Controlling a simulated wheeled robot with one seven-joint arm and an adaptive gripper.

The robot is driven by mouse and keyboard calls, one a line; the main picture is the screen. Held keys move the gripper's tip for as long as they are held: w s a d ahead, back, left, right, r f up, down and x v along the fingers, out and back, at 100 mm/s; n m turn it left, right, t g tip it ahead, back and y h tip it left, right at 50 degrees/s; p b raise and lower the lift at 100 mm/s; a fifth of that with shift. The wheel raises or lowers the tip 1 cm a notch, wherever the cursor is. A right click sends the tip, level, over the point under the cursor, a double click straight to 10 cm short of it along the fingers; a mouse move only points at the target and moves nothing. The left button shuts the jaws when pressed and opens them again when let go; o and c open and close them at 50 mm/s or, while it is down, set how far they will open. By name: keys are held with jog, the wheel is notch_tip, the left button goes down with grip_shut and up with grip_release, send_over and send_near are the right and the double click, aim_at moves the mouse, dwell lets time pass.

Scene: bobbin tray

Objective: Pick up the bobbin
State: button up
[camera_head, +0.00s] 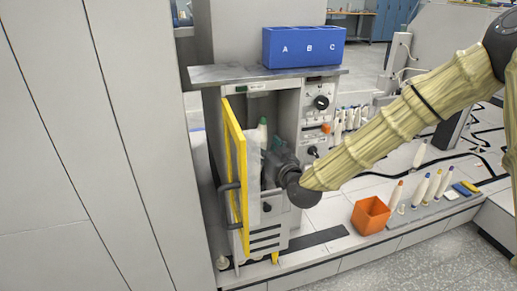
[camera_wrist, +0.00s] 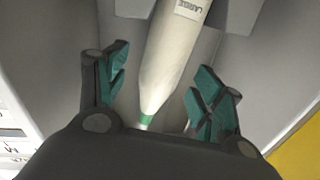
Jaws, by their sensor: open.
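The bobbin (camera_head: 262,135) stands inside a narrow grey cabinet behind an open door. It is a pale, tapering cone with a green tip. In the wrist view the bobbin (camera_wrist: 172,60) runs between my fingers, its green tip towards my palm and a printed label, upside down, further along. My gripper (camera_wrist: 160,75) is open, with a teal-padded finger on each side and a visible gap to the bobbin on both sides. In the head view my gripper (camera_head: 274,158) reaches into the cabinet from the right and hides part of the bobbin.
The yellow-framed door (camera_head: 237,165) stands open close to the left of my gripper. A control panel (camera_head: 318,110) with knobs is to the right. A blue A, B, C box (camera_head: 300,47) stands on top. An orange bin (camera_head: 371,215) and several other bobbins (camera_head: 425,186) are at right.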

aim_at(261, 122)
jog(key=shift+x, duration=1.6)
jog(key=c, duration=1.2)
jog(key=shift+o, duration=0.2)
jog(key=shift+s, duration=0.1)
jog(key=shift+s+r, duration=0.1)
jog(key=shift+r, duration=0.55)
notch_tip(261, 122, up, 6)
jog(key=shift+s+d+f, duration=0.1)
jog(key=shift+s+d, duration=0.1)
jog(key=w+d+v, duration=0.1)
jog(key=d+v, duration=0.1)
jog(key=v, duration=1.7)
jog(key=shift+w+d, duration=0.15)
jog(key=shift+d, duration=0.2)
jog(key=shift+f, duration=0.15)
